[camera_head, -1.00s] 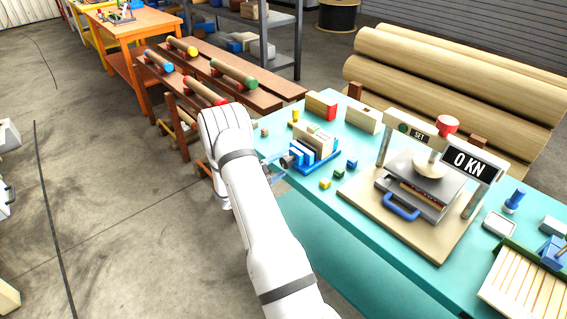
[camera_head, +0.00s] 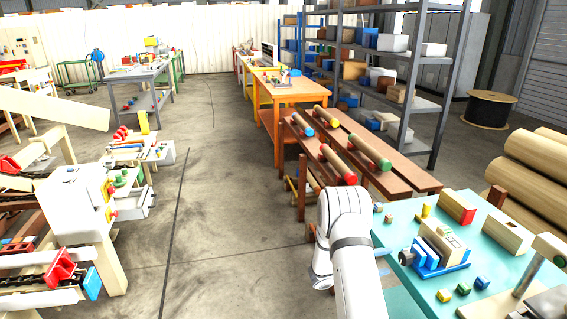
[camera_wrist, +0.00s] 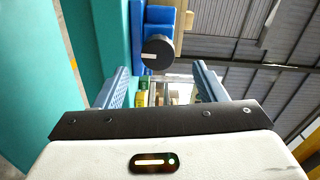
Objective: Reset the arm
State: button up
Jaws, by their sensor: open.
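My gripper (camera_wrist: 160,68) is open in the wrist view, its two blue-grey fingers spread with nothing held between them. In the head view my white arm reaches up from the lower edge beside the teal table (camera_head: 395,224), and its wrist hides most of the gripper. A blue fixture (camera_head: 428,268) holding pale blocks stands on the table just right of my wrist. Its dark knob (camera_wrist: 158,52) shows close beyond the fingers in the wrist view, apart from them as far as I can tell.
A brown bench (camera_head: 395,177) with coloured-end rollers stands ahead of my arm. Small blocks (camera_head: 463,289) lie near the table's front. A white machine (camera_head: 78,200) stands at left. The concrete floor (camera_head: 215,210) between is clear.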

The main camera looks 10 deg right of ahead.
jog(key=s+a+r+m+g+y, duration=0.2)
jog(key=s+a+r+m+y, duration=0.2)
jog(key=s+r+m, duration=0.4)
jog(key=s+a+r+m+g+y, duration=0.3)
jog(key=s+a+r+m, duration=0.15)
jog(key=r+m, duration=0.5)
jog(key=s+a+r+m+t+y, duration=0.3)
jog(key=s+a+m+y, duration=0.2)
jog(key=s+a+m, duration=0.2)
jog(key=s+a+r+m+t+y, duration=0.3)
jog(key=s+a+m+y, duration=0.3)
jog(key=a+m, duration=0.6)
jog(key=shift+s+a+m+t, duration=0.15)
jog(key=shift+s+m+t, duration=0.35)
jog(key=shift+s+m, duration=0.55)
